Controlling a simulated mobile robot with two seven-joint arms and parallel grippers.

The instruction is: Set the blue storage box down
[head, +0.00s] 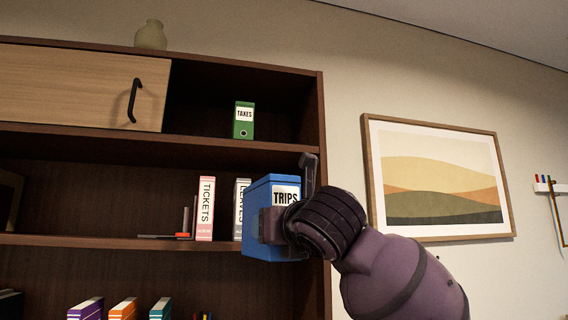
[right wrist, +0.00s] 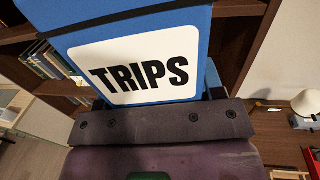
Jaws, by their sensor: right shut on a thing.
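The blue storage box (head: 259,205) has a white label reading TRIPS. My right gripper (head: 290,208) is shut on it, with the arm coming in from the lower right. The box appears in front of the right end of the middle shelf (head: 110,240); I cannot tell whether it touches the shelf. In the right wrist view the box's labelled face (right wrist: 140,65) fills the top, close above the gripper (right wrist: 165,122). My left gripper is not in view.
A pink TICKETS binder (head: 206,208) and a white LEAVES binder (head: 239,200) stand left of the box. A bookend (head: 185,225) is beside them. A green TAXES box (head: 244,120) stands on the shelf above, with bare room around it. The cabinet's right side panel (head: 316,120) is close.

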